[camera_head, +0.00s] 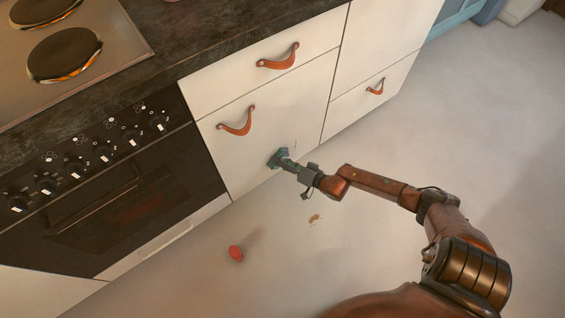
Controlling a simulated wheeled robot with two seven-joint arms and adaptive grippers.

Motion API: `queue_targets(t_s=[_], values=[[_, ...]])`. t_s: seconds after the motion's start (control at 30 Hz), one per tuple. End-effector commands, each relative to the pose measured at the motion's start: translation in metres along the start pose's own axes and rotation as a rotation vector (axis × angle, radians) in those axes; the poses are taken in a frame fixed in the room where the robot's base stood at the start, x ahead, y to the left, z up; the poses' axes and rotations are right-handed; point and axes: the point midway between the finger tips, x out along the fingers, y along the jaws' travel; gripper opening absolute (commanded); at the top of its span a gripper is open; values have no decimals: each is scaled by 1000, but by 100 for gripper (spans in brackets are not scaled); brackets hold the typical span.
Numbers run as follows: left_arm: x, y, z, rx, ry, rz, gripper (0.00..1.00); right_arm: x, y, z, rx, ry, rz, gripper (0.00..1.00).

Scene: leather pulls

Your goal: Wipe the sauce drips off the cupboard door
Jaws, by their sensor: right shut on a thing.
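The white cupboard door (302,105) with a leather pull (236,122) is right of the oven. My right gripper (286,160) reaches to the lower part of this door. It is shut on a small blue-grey thing, likely a cloth or sponge (277,157), which is at the door's surface; whether it presses on it I cannot tell. Thin dark marks (296,146), perhaps sauce drips, show on the door just above the gripper. Any marks behind the gripper are hidden. My left gripper is not in view.
The oven (130,200) stands left of the door, under a dark worktop (200,40). A drawer (270,65) is above the door. The floor at right is clear.

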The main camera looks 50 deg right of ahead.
Motion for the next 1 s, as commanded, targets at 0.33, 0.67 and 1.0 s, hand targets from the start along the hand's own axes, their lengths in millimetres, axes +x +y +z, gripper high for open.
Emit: queue_targets(t_s=[0.33,0.67,1.0], values=[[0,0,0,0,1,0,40,-2,7,-7,-1,-1,1,22],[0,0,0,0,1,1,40,-10,24,-22,-1,-1,0,22],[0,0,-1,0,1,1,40,-14,36,-34,-2,0,0,22]])
